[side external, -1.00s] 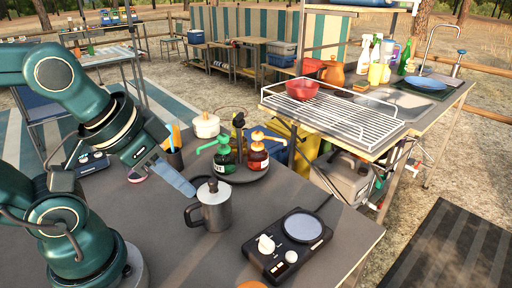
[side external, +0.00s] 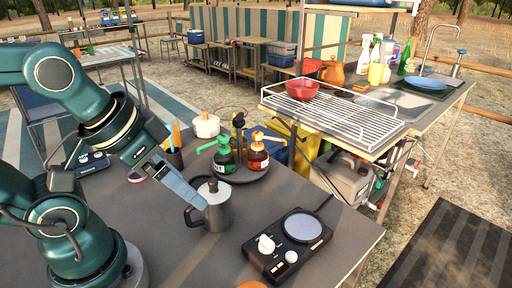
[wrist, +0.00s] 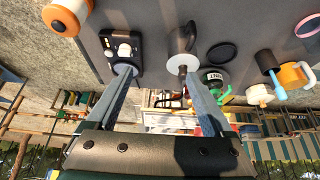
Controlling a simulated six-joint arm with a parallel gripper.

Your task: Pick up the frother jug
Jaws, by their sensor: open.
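The frother jug (side external: 217,208) is a grey metal jug with a lid, a knob on top and a dark handle on its left. It stands upright on the dark table. In the wrist view the jug (wrist: 181,42) shows just beyond the tip of the right-hand finger. My gripper (side external: 203,203) is open and empty, its fingers slanting down toward the jug. In the side view a fingertip overlaps the jug's handle side; I cannot tell if it touches. In the wrist view my gripper (wrist: 155,73) has its fingers wide apart, with the jug off toward the right one.
A black hot plate unit (side external: 287,244) with white knobs stands right of the jug. Green (side external: 224,158) and red (side external: 258,154) pump bottles stand on a round tray behind it. A white pot (side external: 206,126) is farther back. The table's front middle is clear.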

